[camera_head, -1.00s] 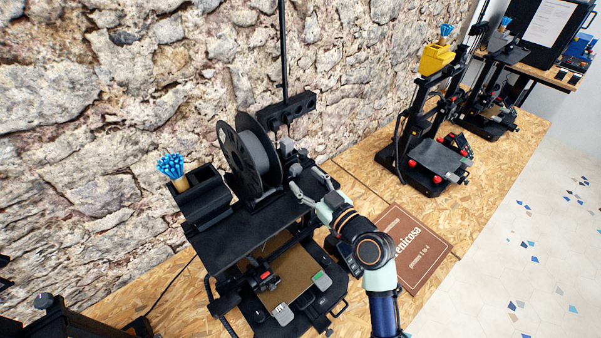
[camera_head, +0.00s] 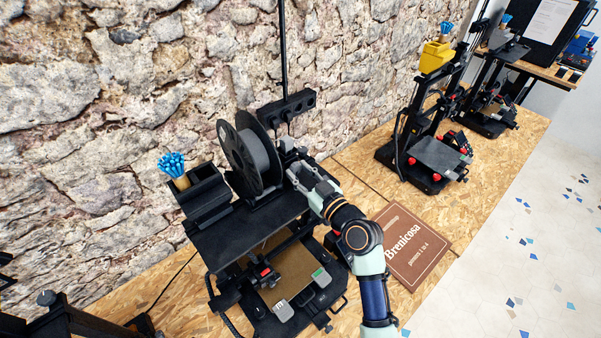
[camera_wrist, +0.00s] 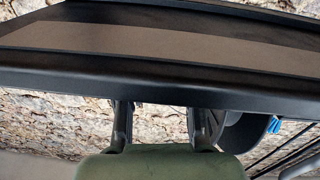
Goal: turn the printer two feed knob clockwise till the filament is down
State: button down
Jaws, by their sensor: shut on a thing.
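The near printer (camera_head: 240,236), black with a brown-gold bed, stands at the centre of the head view. A dark filament spool (camera_head: 250,155) sits upright on its top. My gripper (camera_head: 297,173) is at the printer's upper right corner, just right of the spool. Its fingers are closed on a small part there, which I take to be the feed knob; the fingers hide it. In the wrist view my two fingers (camera_wrist: 160,125) point up under a wide black bar (camera_wrist: 160,85), with a gap between them. The filament's end cannot be made out.
A brown sign (camera_head: 405,250) lies on the chipboard bench right of my arm. Another printer with a yellow holder (camera_head: 436,58) stands farther right, with one more behind it. A stone wall closes the back; a power strip (camera_head: 287,107) hangs there.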

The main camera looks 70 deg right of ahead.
jog(key=m+p, duration=0.1)
jog(key=m, duration=0.3)
jog(key=shift+r+m, duration=0.15)
jog(key=shift+m, duration=0.15)
jog(key=m+p, duration=0.2)
jog(key=m, duration=0.2)
jog(key=shift+m, duration=0.3)
jog(key=m+p, duration=0.2)
jog(key=m, duration=0.2)
jog(key=shift+r+y, duration=0.1)
jog(key=shift+y, duration=0.3)
jog(key=m+p, duration=0.1)
jog(key=m, duration=0.3)
jog(key=shift+m+p, duration=0.4)
jog(key=shift+y, duration=0.3)
jog(key=c, duration=0.8)
grip_release()
jog(key=shift+o, duration=0.2)
